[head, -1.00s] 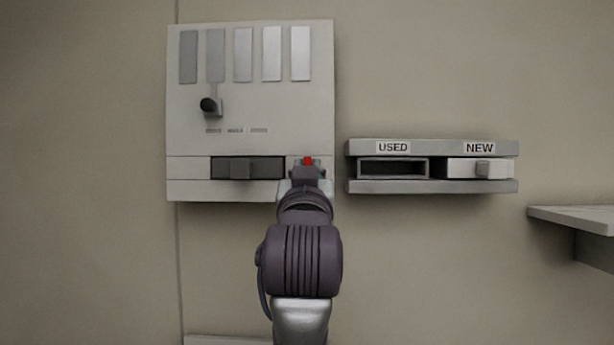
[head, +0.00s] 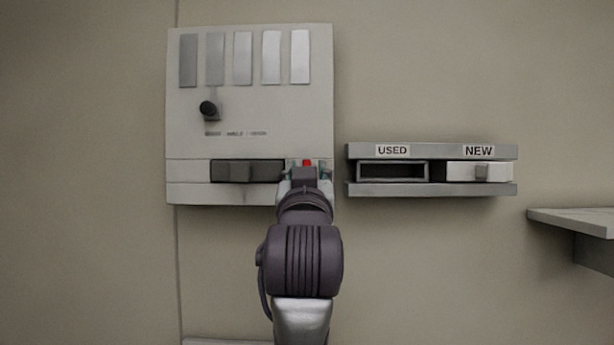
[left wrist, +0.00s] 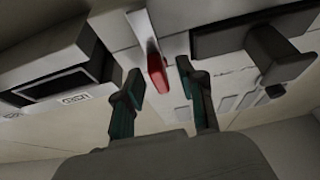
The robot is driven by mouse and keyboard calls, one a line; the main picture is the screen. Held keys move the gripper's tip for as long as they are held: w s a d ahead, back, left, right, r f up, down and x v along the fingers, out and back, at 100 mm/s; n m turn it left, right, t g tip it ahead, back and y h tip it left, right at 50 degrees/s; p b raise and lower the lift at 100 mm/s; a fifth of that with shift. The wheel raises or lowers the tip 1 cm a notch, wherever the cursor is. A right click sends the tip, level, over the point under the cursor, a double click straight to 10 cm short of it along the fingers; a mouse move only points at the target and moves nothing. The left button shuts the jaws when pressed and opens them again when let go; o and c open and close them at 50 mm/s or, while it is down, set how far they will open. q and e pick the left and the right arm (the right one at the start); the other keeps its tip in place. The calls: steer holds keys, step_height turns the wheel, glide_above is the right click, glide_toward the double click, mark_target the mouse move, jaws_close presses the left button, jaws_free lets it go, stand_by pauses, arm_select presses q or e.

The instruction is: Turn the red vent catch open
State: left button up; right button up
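The small red vent catch (head: 307,163) sits low on the right side of the pale wall panel (head: 250,105). In the left wrist view the red catch (left wrist: 157,72) hangs beside a pale upright strip. My left gripper (head: 305,174) is in front of the catch and hides its lower part in the head view. In the left wrist view the teal fingers of my left gripper (left wrist: 159,78) stand apart, one on each side of the catch, with gaps visible. My right gripper is in neither view.
A dark drawer front with a handle (head: 247,171) is just left of the catch. A black knob (head: 208,108) sticks out higher up. To the right is a rack with an empty USED slot (head: 392,171) and a filled NEW slot (head: 480,171). A shelf (head: 575,219) juts out far right.

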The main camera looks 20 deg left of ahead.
arm_select(q)
step_height(320, 180, up, 10)
steer(key=shift+f, duration=0.15)
stand_by(0.7)
